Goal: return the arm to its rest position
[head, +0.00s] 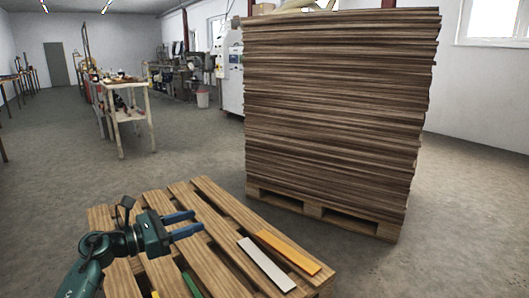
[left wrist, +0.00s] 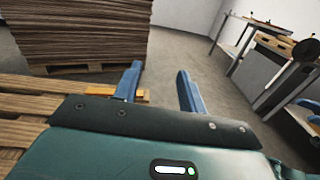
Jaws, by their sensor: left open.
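My left gripper (head: 184,225) reaches in from the left in the head view, above the wooden pallet (head: 213,193). Its two blue fingers are apart with nothing between them. In the left wrist view the open fingers (left wrist: 157,88) point out past the pallet edge (left wrist: 30,84) toward the floor. A white strip (head: 266,264) and an orange strip (head: 288,252) lie on the pallet slats, to the right of the gripper and apart from it in the head view.
A tall stack of brown boards (head: 335,110) on another pallet (head: 376,229) stands behind. A green piece (head: 191,284) shows low on the near pallet. A workbench (head: 127,112) stands further back left. Grey floor (head: 195,155) between is clear.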

